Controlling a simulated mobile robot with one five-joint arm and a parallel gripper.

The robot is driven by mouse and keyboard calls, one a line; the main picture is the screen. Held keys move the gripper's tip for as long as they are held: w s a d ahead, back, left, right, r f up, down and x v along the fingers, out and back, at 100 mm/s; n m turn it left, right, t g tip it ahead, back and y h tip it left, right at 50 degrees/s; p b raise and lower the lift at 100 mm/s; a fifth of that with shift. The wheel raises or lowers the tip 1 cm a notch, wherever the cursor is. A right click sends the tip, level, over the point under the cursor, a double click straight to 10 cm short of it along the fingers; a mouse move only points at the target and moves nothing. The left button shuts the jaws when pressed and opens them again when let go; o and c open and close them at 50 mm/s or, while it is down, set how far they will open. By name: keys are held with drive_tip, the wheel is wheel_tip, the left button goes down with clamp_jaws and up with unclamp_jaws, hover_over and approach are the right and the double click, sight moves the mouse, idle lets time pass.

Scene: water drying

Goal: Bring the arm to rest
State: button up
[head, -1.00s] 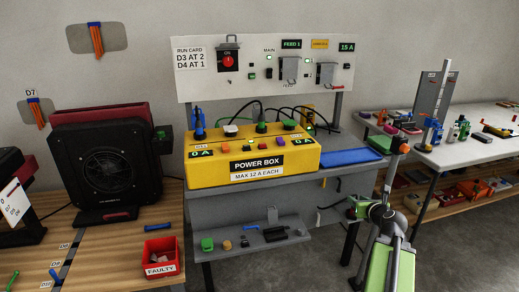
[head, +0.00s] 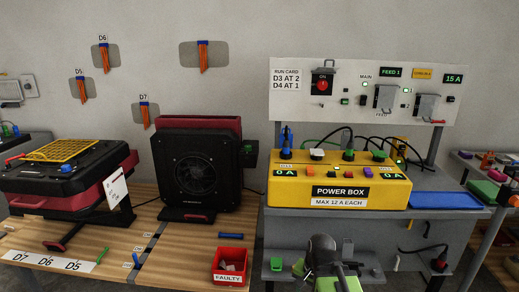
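My arm shows at the bottom centre of the head view, low in front of the grey bench. A green link and a dark rounded joint are visible. My gripper's fingers cannot be made out against the joint and the shelf behind, so I cannot tell whether it is open or shut. Nothing held can be seen.
The yellow power box (head: 292,193) stands on the grey bench, with a blue tray (head: 446,201) at its right. A red FAULTY bin (head: 229,277), a black fan unit (head: 194,175) and a black-and-red machine (head: 60,180) stand on the wooden table at left.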

drive_tip(key=s+d+r+n+p, duration=0.1)
drive_tip(key=r+n+p, duration=0.2)
drive_tip(key=r+p, duration=1)
drive_tip(key=s+r+n+g+p, duration=0.1)
drive_tip(key=s+r+n+p, duration=0.1)
drive_tip(key=r+p, duration=1.2)
drive_tip(key=shift+d+n+g+h, duration=0.3)
drive_tip(key=shift+d+n+h, duration=0.05)
drive_tip(key=shift+n+h, duration=0.05)
drive_tip(key=shift+s, duration=0.1)
